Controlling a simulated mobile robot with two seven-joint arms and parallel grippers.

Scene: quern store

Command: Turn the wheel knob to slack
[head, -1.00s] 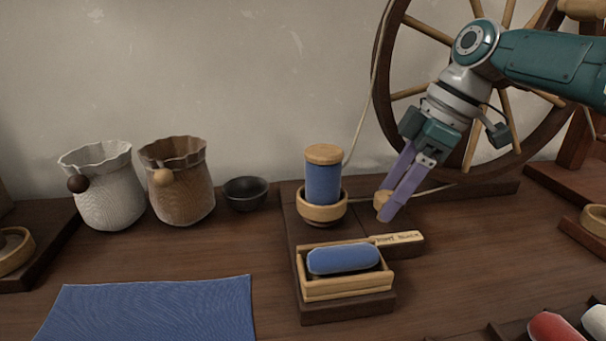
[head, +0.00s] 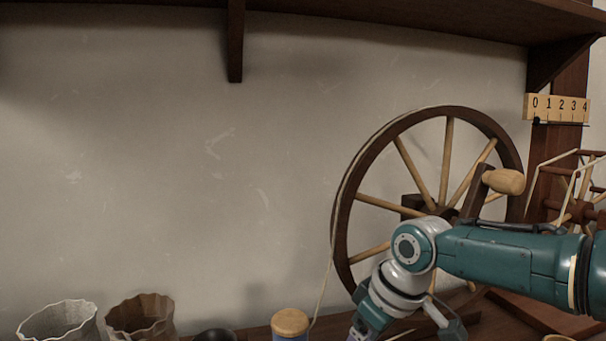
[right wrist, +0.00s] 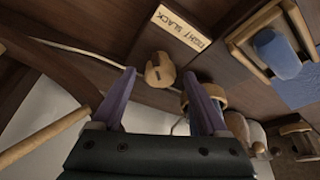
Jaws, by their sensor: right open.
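The wooden wheel knob (right wrist: 160,70) shows in the right wrist view, between and just beyond the fingertips of my right gripper (right wrist: 160,76). The gripper's purple fingers are open, with a gap on each side of the knob. A pale label (right wrist: 180,27) beside the knob reads "SLACK" at one end and seemingly "TIGHT" at the other. In the head view the knob is out of the picture, and only the upper part of my right gripper shows at the bottom edge. The spinning wheel (head: 343,215) stands behind my right arm. My left gripper is not in view.
A bobbin with a wooden top (head: 290,322) stands left of my right gripper. A white pouch (head: 60,322) and brown pouch (head: 140,315) are at lower left. A wooden crank handle (head: 503,181) sticks out above my arm. A shelf (head: 400,18) runs overhead.

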